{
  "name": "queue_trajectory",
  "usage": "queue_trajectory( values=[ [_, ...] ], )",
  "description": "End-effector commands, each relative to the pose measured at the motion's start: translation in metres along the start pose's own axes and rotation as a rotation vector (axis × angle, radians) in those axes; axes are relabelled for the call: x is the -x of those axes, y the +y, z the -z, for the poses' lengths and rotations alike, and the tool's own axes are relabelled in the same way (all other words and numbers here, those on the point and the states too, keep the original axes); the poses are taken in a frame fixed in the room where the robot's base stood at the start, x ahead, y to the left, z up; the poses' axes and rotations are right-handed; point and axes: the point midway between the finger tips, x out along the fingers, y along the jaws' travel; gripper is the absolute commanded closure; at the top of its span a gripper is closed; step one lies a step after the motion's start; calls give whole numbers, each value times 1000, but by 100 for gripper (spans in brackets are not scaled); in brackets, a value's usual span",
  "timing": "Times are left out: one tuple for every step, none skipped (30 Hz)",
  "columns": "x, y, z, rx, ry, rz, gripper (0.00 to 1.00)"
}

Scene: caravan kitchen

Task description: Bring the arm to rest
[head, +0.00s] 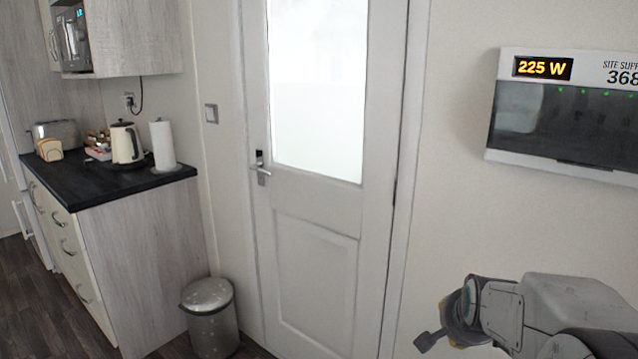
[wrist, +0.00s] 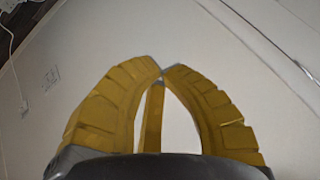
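My arm shows at the lower right of the head view, held out in front of the wall to the right of the door. Its end is seen there only in part, with a little yellow showing. In the wrist view my gripper (wrist: 162,74) has yellow ribbed fingers that curve in until their tips meet. A narrow yellow piece shows between them, and through the gap only pale wall is seen. Nothing is held in it.
A white door (head: 312,245) with a frosted pane stands shut ahead. A metal pedal bin (head: 212,325) stands left of it, beside a dark worktop (head: 95,187) with a kettle (head: 126,145) and paper towel roll (head: 162,147). A wall meter box (head: 565,125) hangs above my arm.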

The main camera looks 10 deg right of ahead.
Motion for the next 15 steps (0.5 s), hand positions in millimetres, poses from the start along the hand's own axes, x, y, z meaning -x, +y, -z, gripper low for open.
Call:
queue_trajectory(
  values=[
    [39,-18,-13,107,-48,9,100],
    [55,-21,-24,174,-81,8,100],
    [75,-24,-39,261,-122,10,100],
    [90,-25,-50,327,-152,12,100],
    [105,-26,-60,391,-181,15,100],
    [124,-25,-73,475,-220,19,100],
    [137,-23,-82,535,-247,24,100],
    [150,-21,-90,593,-272,28,100],
    [166,-18,-100,667,-304,34,100],
    [176,-14,-107,717,-327,39,100],
    [186,-11,-113,765,-347,44,100],
    [197,-6,-120,822,-372,50,100],
    [205,-3,-125,861,-389,54,100],
    [211,0,-129,897,-404,59,100],
    [219,4,-133,938,-422,64,100]
  ],
)
